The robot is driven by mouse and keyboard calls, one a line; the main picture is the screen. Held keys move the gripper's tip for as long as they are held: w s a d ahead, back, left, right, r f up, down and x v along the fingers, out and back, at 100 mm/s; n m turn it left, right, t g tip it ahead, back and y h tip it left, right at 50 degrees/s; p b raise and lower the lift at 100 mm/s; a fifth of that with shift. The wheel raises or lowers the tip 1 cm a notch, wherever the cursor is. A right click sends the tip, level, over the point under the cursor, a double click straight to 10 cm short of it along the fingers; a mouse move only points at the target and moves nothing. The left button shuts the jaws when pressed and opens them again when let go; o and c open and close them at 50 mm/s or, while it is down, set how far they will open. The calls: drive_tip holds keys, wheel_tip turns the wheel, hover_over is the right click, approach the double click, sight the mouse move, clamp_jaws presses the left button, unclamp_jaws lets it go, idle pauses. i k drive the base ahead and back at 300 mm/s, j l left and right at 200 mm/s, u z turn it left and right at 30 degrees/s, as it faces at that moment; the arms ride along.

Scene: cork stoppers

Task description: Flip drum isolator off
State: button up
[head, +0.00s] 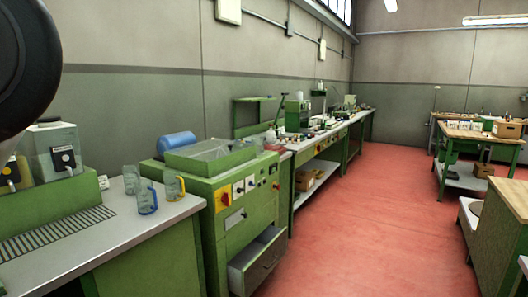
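A green machine cabinet (190,196) stands left of centre, with a control panel on its front. A red rotary switch on a yellow plate (223,198) sits at the panel's left; it looks like an isolator, but its label and exact position are too small to read. Smaller white and yellow switch plates (244,186) and a knob sit to its right. A blue drum (178,145) lies on its side behind the machine's open-topped box. The large dark round shape at the upper left is probably part of my arm. My gripper is not in view.
A drawer (258,262) stands open below the panel, jutting toward the aisle. A grey counter (100,232) with several clear jugs (147,196) is at the left. The red floor (370,215) is clear. Tables (478,134) stand at the right.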

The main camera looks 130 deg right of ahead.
sight(226, 198)
drive_tip(key=z, duration=0.5)
drive_tip(key=k+l+z, duration=0.1)
drive_tip(key=z, duration=0.85)
drive_tip(key=l+z, duration=0.15)
drive_tip(key=z, duration=0.3)
drive_tip(key=k+l+z, duration=0.1)
drive_tip(key=z, duration=0.4)
drive_tip(key=l+z, duration=0.7)
drive_tip(key=z, duration=0.2)
drive_tip(key=i+l+z, duration=0.15)
drive_tip(key=z, duration=0.25)
drive_tip(key=i+l+z, duration=0.1)
drive_tip(key=l, duration=0.3)
drive_tip(key=i+l, duration=0.25)
drive_tip(key=i+l+z, duration=0.15)
drive_tip(key=l, duration=0.3)
drive_tip(key=i+l, duration=0.25)
drive_tip(key=l+z, duration=0.05)
drive_tip(key=l, duration=0.1)
